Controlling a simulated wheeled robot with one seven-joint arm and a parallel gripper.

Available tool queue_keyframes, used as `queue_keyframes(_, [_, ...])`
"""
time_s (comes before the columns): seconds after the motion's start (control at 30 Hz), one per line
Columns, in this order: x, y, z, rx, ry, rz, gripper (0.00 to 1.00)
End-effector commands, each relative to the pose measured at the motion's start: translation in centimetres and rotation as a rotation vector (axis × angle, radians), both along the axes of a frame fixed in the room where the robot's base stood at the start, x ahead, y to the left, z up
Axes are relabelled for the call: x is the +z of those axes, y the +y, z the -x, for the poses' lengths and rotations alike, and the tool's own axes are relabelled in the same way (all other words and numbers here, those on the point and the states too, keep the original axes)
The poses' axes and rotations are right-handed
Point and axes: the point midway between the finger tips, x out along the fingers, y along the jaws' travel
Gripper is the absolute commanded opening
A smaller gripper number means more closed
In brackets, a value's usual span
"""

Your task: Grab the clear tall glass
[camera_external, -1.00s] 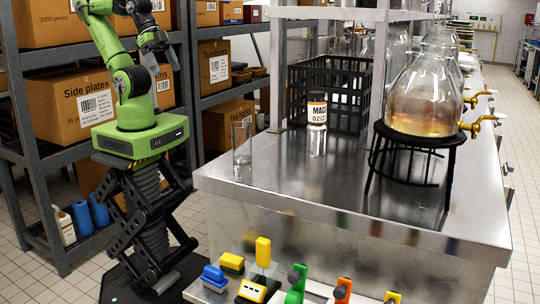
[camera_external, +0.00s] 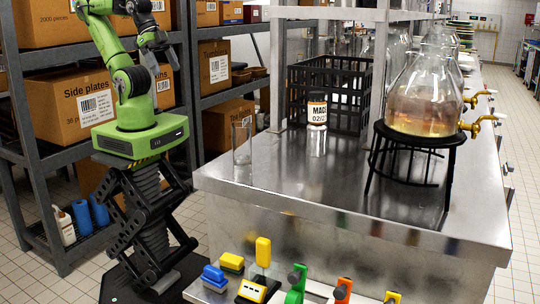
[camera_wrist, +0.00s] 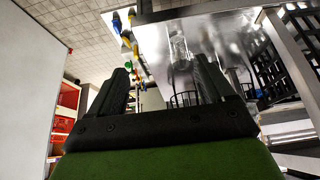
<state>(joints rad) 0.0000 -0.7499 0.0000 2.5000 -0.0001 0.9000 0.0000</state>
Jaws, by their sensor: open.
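The clear tall glass (camera_external: 242,145) stands upright on the near left corner of the steel counter (camera_external: 262,188). My gripper (camera_external: 160,45) is up at the left, in front of the shelving, above and to the left of the glass and well apart from it. In the wrist view my gripper (camera_wrist: 168,78) shows two dark fingers spread apart with nothing held between them. A blurred clear shape shows beyond the fingers in the wrist view; I cannot tell whether it is the glass.
A labelled jar (camera_external: 317,112) and a black crate (camera_external: 346,90) stand behind the glass. A large glass dispenser (camera_external: 424,95) with a brass tap sits on a black stand (camera_external: 410,139) to the right. Shelves with cardboard boxes (camera_external: 66,100) flank my arm. The counter around the glass is clear.

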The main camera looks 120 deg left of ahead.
Motion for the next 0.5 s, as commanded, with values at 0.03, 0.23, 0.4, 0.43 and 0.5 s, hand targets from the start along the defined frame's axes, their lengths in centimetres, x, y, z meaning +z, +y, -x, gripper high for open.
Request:
queue_keyframes(0.03, [0.0, 0.0, 0.0, 0.000, 0.000, 0.000, 0.81])
queue_keyframes(0.23, [0.0, 0.0, 0.0, 0.000, 0.000, 0.000, 0.93])
queue_keyframes(0.4, [0.1, 0.0, 0.0, 0.000, 0.000, 0.000, 0.93])
queue_keyframes(0.43, [0.3, 0.0, 0.0, 0.000, -0.001, 0.000, 0.93])
queue_keyframes(0.5, [1.4, 0.0, -0.1, 0.000, -0.005, 0.000, 0.93])
